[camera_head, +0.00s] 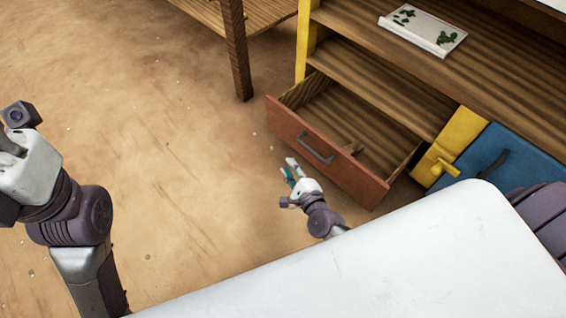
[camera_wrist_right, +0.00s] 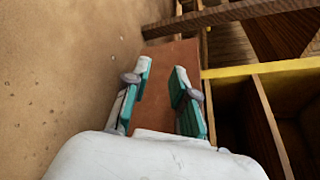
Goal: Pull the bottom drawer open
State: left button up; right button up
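The bottom drawer (camera_head: 328,158) has a red-brown front and stands pulled out from the wooden cabinet, its inside visible. Its dark bar handle (camera_head: 316,148) is on the front face. My right gripper (camera_head: 291,170) is just in front of the drawer, below and left of the handle in the head view, apart from it. In the right wrist view its two teal-padded fingers (camera_wrist_right: 162,75) are spread, with the red-brown drawer front (camera_wrist_right: 162,105) seen between and beyond them.
A blue drawer front (camera_head: 500,155) and a yellow post with a latch (camera_head: 446,166) are to the right. A white board with green leaf marks (camera_head: 424,33) lies on the shelf above. A wooden table leg (camera_head: 236,50) stands behind. The floor left of the drawer is clear.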

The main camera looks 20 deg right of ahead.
grip_shut()
dwell(0.3)
jog(key=shift+c, duration=2.2)
grip_release()
jog(key=o, duration=0.4)
jog(key=shift+o, duration=0.2)
jog(key=v, duration=0.7)
jog(key=shift+s, duration=0.3)
